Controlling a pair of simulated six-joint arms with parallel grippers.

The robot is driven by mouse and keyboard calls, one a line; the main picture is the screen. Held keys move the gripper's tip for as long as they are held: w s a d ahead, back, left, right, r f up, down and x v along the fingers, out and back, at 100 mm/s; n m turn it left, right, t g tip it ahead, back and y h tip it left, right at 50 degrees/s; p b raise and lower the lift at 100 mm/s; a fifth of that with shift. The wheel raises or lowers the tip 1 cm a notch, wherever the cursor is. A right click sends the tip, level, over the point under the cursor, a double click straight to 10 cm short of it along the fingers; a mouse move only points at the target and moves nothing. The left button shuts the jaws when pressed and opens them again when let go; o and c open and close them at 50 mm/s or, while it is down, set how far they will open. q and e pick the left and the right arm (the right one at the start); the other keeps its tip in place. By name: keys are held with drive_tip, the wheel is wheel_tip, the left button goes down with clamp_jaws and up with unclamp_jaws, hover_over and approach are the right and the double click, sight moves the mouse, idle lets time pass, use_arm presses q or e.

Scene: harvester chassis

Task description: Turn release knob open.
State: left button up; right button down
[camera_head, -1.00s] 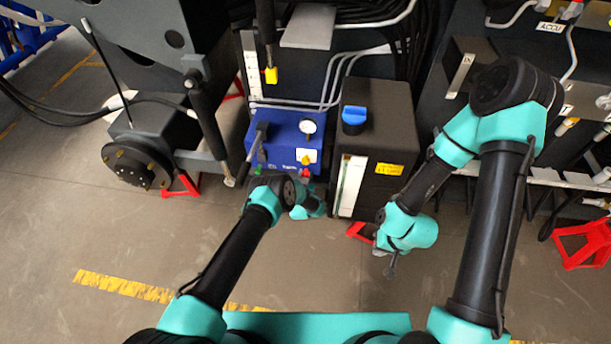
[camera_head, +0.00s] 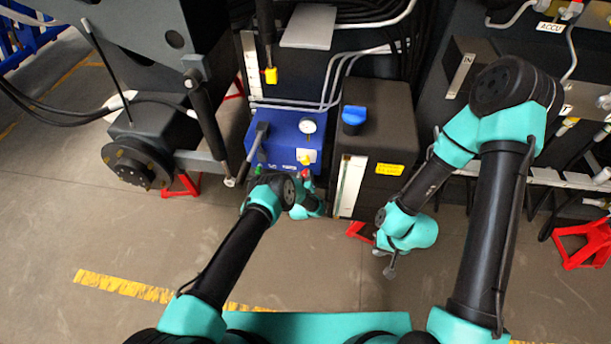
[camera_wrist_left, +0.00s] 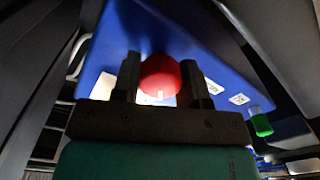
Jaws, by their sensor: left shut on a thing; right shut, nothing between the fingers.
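The blue pump unit (camera_head: 284,135) stands at the middle of the head view. A round red knob (camera_wrist_left: 160,77) sits on its blue face; I take it to be the release knob. In the left wrist view, the fingers of my left gripper (camera_wrist_left: 158,80) stand on both sides of the red knob and are shut on it. In the head view the red knob (camera_head: 305,174) shows small just beyond my left gripper, and my wrist partly hides this spot. My right gripper (camera_head: 390,271) is shut and empty, hanging above the floor at right.
A green knob (camera_wrist_left: 261,125) sits on the same unit. A lever (camera_head: 259,138) and a gauge (camera_head: 307,126) are on its top. A dark tank (camera_head: 385,130) with a blue cap (camera_head: 354,117) stands close at its right. The floor in front is clear.

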idle(0.4)
use_arm(q)
drive_tip(key=o, duration=0.9)
drive_tip(key=s, duration=0.5)
drive_tip(key=s+a, duration=0.1)
drive_tip(key=s, duration=0.5)
drive_tip(key=s+a, duration=0.1)
drive_tip(key=s, duration=0.5)
drive_tip(key=shift+s+r, duration=0.15)
